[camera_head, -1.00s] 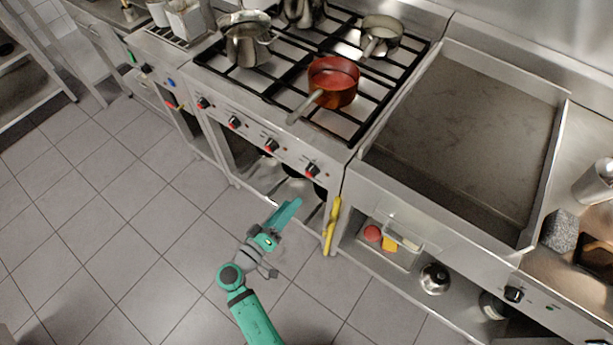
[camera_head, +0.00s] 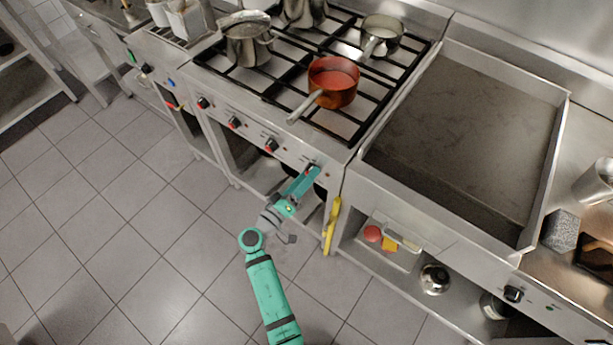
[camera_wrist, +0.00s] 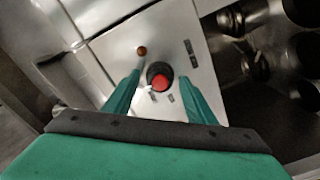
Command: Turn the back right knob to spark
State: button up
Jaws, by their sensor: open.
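The stove front carries a row of black-and-red knobs; the rightmost knob (camera_wrist: 160,77) shows in the wrist view with a red face and black rim. My gripper (camera_head: 311,171) is in front of this knob in the head view and hides most of it there. In the wrist view my gripper's green fingers (camera_wrist: 160,80) are open, one on each side of the knob. I cannot tell whether they touch it. The other knobs (camera_head: 271,145) sit to the left on the same panel.
A red pot (camera_head: 333,82) stands on the burner grate above, its handle reaching toward the front edge. A yellow handle or cloth (camera_head: 332,226) hangs right of my gripper. A flat griddle (camera_head: 465,135) is to the right. The floor in front is clear.

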jog(key=shift+w+d, duration=0.15)
jog(key=shift+c, duration=0.6)
jog(key=c, duration=0.9)
jog(key=shift+n, duration=3.9)
jog(key=shift+f, duration=0.1)
